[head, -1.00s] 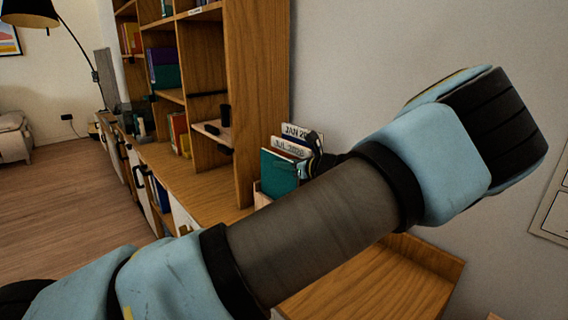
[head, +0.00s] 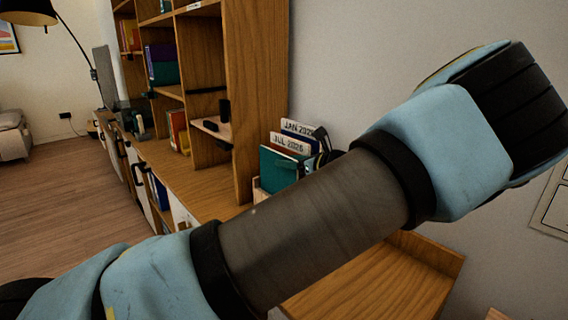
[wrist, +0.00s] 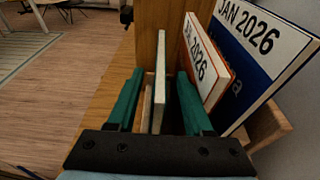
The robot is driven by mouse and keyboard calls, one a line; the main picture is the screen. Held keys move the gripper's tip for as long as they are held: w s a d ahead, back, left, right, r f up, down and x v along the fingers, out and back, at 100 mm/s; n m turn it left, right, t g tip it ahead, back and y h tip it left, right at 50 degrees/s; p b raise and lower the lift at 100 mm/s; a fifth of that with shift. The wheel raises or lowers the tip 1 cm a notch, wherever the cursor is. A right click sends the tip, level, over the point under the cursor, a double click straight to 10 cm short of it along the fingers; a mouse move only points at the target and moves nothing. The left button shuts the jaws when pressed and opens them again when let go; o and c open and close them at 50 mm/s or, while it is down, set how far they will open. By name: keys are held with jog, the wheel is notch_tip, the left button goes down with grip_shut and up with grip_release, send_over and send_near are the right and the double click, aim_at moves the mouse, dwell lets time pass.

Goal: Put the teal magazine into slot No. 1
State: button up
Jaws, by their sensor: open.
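The teal magazine (head: 270,172) stands upright in a wooden holder beside the bookcase, in front of the dated magazines. In the wrist view I see a thin upright edge of it (wrist: 160,60), pale along the top. My gripper (wrist: 158,84) is open, with one green finger on each side of this edge and a gap showing on both sides. In the head view the gripper is small and partly hidden behind my forearm. Slot No. 1 cannot be made out; a small white label (head: 201,5) on the bookcase is unreadable.
Magazines marked JUL 2026 (head: 290,144) and JAN 2026 (head: 299,128) stand close beside the teal one. The wooden bookcase (head: 258,90) rises just left, with books in several compartments. The wall is close on the right. Open floor (head: 70,200) lies to the left.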

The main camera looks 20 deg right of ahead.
jog(key=b+v, duration=0.1)
jog(key=v, duration=0.6)
jog(key=shift+s+b, duration=0.3)
jog(key=shift+s, duration=0.1)
jog(key=shift+s+d, duration=0.1)
jog(key=shift+d, duration=0.05)
